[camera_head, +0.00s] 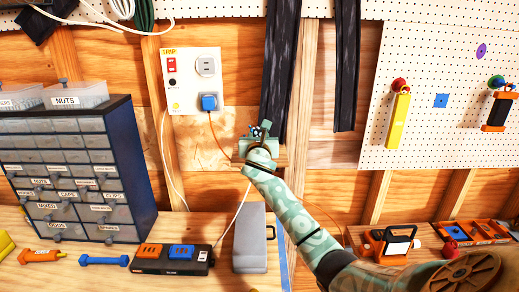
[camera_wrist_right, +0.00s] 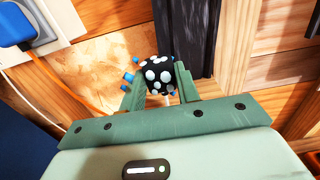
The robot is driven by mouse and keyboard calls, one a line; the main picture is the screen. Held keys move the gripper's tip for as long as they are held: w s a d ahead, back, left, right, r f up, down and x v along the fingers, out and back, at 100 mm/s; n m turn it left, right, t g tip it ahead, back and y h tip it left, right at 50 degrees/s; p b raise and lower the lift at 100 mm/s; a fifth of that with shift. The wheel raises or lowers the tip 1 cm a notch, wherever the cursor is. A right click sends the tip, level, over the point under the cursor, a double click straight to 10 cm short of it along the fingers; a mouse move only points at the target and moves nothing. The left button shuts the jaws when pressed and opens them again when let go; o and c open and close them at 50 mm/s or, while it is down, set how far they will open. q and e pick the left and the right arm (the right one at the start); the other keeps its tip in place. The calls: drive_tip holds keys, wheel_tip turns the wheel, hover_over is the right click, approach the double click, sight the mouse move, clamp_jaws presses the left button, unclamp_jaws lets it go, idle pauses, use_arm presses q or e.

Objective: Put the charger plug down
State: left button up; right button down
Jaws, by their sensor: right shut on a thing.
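My right gripper (camera_head: 262,140) is raised in front of the wall, below and right of the outlet panel. In the right wrist view, its green fingers (camera_wrist_right: 160,90) are shut on a round black thing with pale spots and blue nubs (camera_wrist_right: 160,73), which looks like the charger plug. In the head view the plug (camera_head: 254,131) is small and partly hidden by the gripper. It is held clear of the bench. A white cord runs from below the gripper towards the black charger box (camera_head: 158,268) on the bench. My left gripper is not in view.
A blue plug (camera_head: 208,102) with an orange cord sits in the wall panel (camera_head: 180,75). A drawer cabinet (camera_head: 125,165) stands at left. Orange tools and a parts tray (camera_head: 470,232) fill the right bench.

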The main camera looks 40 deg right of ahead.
drive_tip(key=shift+w+d+f, duration=0.1)
drive_tip(key=shift+d+f, duration=0.1)
drive_tip(key=shift+f, duration=0.05)
drive_tip(key=f, duration=0.3)
drive_tip(key=shift+w+d+f+b, duration=0.1)
drive_tip(key=shift+d+f+b, duration=0.1)
drive_tip(key=shift+b, duration=0.1)
drive_tip(key=shift+f, duration=0.1)
drive_tip(key=c, duration=1)
unclamp_jaws()
drive_tip(key=shift+f, duration=0.1)
drive_tip(key=shift+a, duration=0.1)
drive_tip(key=p+v, duration=0.1)
drive_tip(key=v, duration=1.1)
